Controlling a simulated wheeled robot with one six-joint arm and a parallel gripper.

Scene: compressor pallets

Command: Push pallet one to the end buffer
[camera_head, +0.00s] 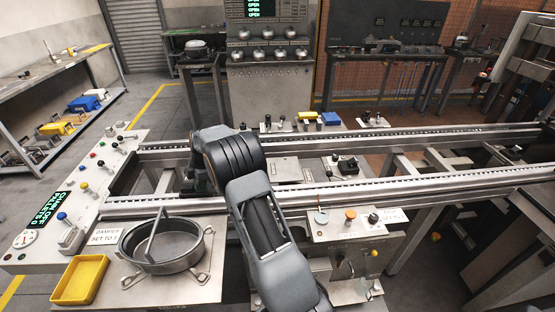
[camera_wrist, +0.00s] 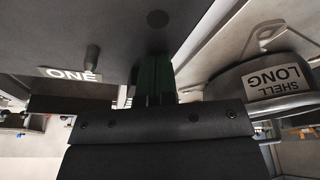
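In the wrist view, a grey plate (camera_wrist: 110,30) fills the upper left, and a white label reading ONE (camera_wrist: 70,74) is on its edge. A short dark peg (camera_wrist: 92,55) stands out beside the label. My gripper (camera_wrist: 155,65) is at the plate's edge, its dark fingers close together with no object seen between them. I cannot tell whether they touch the plate. In the head view my arm bends over the conveyor (camera_head: 420,139) and hides my gripper. Grey plates (camera_head: 285,169) lie between the rails right of the arm. The end buffer cannot be made out.
A rounded dark part labelled SHELL LONG (camera_wrist: 275,82) is close on the right in the wrist view. In the head view, a control panel (camera_head: 85,190), a round pan (camera_head: 165,245), a yellow tray (camera_head: 80,279) and a front panel with knobs (camera_head: 350,226) surround my arm.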

